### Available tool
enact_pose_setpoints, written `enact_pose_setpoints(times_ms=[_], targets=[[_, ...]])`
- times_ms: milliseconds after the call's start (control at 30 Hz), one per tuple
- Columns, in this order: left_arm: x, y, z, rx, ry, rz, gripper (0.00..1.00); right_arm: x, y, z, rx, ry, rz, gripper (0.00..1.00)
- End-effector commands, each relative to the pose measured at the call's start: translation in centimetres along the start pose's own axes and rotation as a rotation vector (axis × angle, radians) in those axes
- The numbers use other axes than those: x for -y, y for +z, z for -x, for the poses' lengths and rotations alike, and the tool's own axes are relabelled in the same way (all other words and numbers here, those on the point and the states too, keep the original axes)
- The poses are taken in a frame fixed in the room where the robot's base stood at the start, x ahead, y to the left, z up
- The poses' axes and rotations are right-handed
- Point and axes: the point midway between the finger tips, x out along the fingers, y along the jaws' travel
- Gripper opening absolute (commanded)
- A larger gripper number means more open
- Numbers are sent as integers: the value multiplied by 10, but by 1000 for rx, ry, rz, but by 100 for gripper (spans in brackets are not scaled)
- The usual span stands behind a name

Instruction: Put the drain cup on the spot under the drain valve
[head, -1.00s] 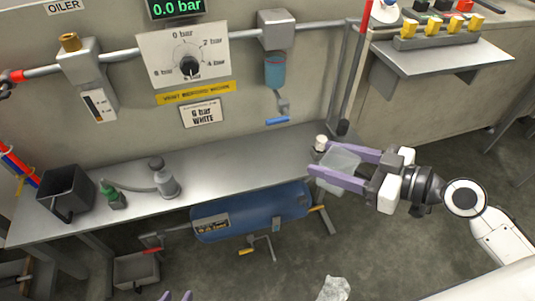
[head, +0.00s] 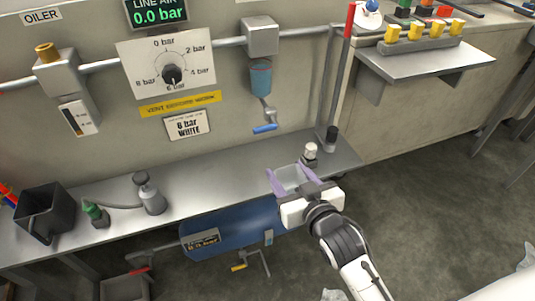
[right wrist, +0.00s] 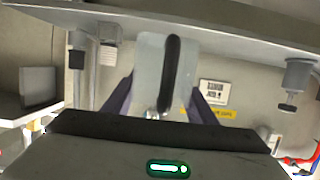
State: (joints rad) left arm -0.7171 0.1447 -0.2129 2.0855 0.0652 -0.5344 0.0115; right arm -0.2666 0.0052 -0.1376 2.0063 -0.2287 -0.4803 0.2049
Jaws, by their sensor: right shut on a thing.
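The drain cup (head: 291,181) is a translucent grey vessel held between the purple fingers of my right gripper (head: 287,173), above the front right part of the bench. In the right wrist view the cup (right wrist: 149,70) shows between the fingers with a dark strip, perhaps its handle, across it. The drain valve (head: 265,113), with a blue lever, hangs under the blue filter bowl (head: 261,79), behind and left of the cup. I cannot make out a marked spot on the bench below it. My left gripper is out of view.
On the bench (head: 205,190), a white-capped jar (head: 310,152) and a dark-topped post (head: 331,138) stand close behind the cup. A grey oil can (head: 149,196), green bottle (head: 95,214) and black bin (head: 45,212) stand left. The bench middle is clear.

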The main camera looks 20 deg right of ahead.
Motion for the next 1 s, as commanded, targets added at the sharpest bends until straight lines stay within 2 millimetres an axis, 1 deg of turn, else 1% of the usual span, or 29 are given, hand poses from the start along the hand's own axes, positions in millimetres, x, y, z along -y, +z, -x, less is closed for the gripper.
enact_pose_setpoints(times_ms=[33,100,233,400,500,633,767,867,1000], targets=[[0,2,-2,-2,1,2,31,0,-6,-13,-8,0,2,28],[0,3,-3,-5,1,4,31,0,-11,-32,-8,0,3,28],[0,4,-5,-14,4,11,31,0,-21,-65,-7,-1,2,28],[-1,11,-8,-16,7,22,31,0,-34,-109,-6,0,3,28],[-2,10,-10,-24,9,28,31,0,-40,-131,-5,-1,2,28],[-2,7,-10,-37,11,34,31,0,-46,-150,-3,-1,2,28],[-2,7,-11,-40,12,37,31,0,-48,-157,-1,-1,1,28],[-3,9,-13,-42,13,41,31,0,-39,-160,0,-1,2,28],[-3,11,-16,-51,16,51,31,0,-18,-166,1,-1,2,28]])
